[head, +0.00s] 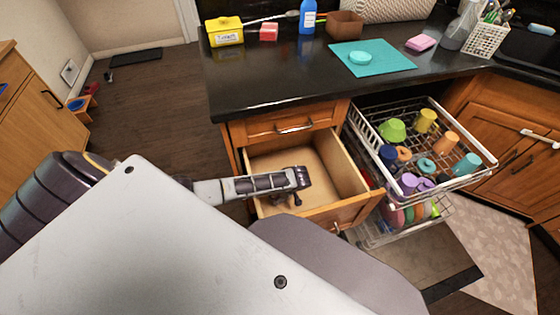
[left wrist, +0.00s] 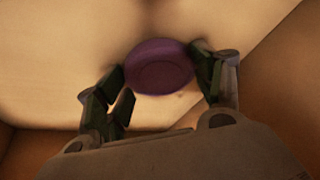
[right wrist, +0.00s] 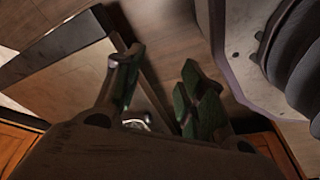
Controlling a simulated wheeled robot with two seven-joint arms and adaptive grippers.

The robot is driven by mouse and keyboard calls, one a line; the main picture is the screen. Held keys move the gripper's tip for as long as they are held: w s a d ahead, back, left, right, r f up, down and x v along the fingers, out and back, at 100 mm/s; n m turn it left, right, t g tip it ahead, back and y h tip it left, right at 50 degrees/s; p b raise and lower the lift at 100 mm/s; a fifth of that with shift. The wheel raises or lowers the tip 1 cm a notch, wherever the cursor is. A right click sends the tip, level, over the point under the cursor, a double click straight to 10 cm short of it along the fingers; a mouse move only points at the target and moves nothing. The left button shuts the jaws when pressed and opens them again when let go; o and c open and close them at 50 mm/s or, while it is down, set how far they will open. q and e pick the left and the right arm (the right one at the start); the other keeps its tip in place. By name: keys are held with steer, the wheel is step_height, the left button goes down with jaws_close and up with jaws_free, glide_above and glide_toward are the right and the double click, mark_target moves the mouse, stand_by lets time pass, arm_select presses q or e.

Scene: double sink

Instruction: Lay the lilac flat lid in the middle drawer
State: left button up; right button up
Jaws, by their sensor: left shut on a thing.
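The middle drawer (head: 268,168) is pulled open below a closed top drawer, and its pale wooden floor is bare where I can see it. My left gripper (head: 298,198) reaches down into the drawer. In the left wrist view, the lilac flat lid (left wrist: 160,67) is a round purple disc between the two fingers of my left gripper (left wrist: 160,85), which is shut on it. The pale drawer floor lies behind the lid; whether the lid touches it I cannot tell. In the head view the lid is hidden by the gripper. My right gripper (right wrist: 158,85) is open and empty.
A pulled-out dish rack (head: 470,150) with several coloured cups and bowls stands right of the drawer. The dark counter (head: 270,85) above holds a teal mat (head: 385,62) with a turquoise item, a yellow box (head: 225,32) and a blue bottle (head: 307,18).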

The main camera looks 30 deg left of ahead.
arm_select(q)
steer(key=o, duration=0.9)
steer(key=shift+r, duration=0.1)
steer(key=shift+r, duration=0.1)
steer(key=shift+p+v, duration=0.35)
steer(key=shift+v, duration=0.55)
steer(key=shift+d+r, duration=0.15)
steer(key=shift+r, duration=0.1)
steer(key=p+v, duration=0.1)
steer(key=v, duration=0.1)
steer(key=shift+d+r, duration=0.15)
steer(key=shift+r, duration=0.1)
steer(key=shift+p+v, duration=0.75)
steer(key=shift+v, duration=2.7)
arm_select(e)
steer(key=s+d+f, duration=0.4)
steer(key=s, duration=0.1)
steer(key=shift+f, duration=0.35)
